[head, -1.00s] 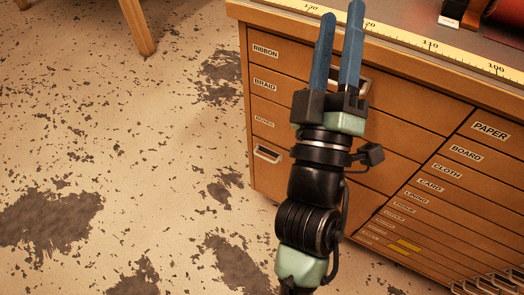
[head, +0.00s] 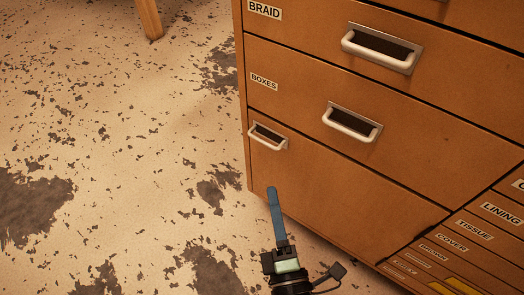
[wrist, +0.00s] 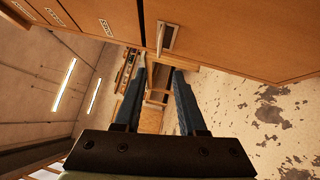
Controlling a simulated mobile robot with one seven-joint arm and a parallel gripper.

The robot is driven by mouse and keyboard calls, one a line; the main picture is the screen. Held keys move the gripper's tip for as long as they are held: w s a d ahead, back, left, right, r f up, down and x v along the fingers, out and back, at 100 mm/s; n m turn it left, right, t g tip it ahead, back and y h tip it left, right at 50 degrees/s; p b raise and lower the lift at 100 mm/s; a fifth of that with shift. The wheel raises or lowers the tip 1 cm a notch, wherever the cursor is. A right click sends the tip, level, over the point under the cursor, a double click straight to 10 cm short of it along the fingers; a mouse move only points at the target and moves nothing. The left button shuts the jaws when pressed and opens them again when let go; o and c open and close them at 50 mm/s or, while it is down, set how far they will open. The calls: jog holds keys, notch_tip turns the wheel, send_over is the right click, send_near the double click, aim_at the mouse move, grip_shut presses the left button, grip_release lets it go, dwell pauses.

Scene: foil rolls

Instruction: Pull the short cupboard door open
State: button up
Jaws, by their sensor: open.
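The short cupboard door (head: 345,190) is the plain brown bottom panel of the wooden cabinet, below the BOXES drawer, and it looks shut. Its pale bar handle (head: 267,136) is at the door's top left corner. My gripper (head: 273,190) is in front of the door, below the handle in the picture and apart from it. In the head view one blue finger shows, the other hidden behind it. In the wrist view my gripper (wrist: 159,72) has its two fingers spread with nothing between them. What looks like the door handle (wrist: 168,38) shows just beyond the fingertips.
Above the door are the BOXES drawer (head: 350,122) and the BRAID drawer (head: 380,45), both with protruding handles. Small labelled drawers (head: 470,235) are at the right. A wooden leg (head: 149,18) stands at the back left. The worn floor (head: 120,120) left of the cabinet is clear.

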jog(key=b+x, duration=0.1)
jog(key=x, duration=1.2)
jog(key=shift+b, duration=0.4)
jog(key=shift+s, duration=0.1)
grip_shut()
jog(key=shift+d, duration=0.1)
dwell(0.5)
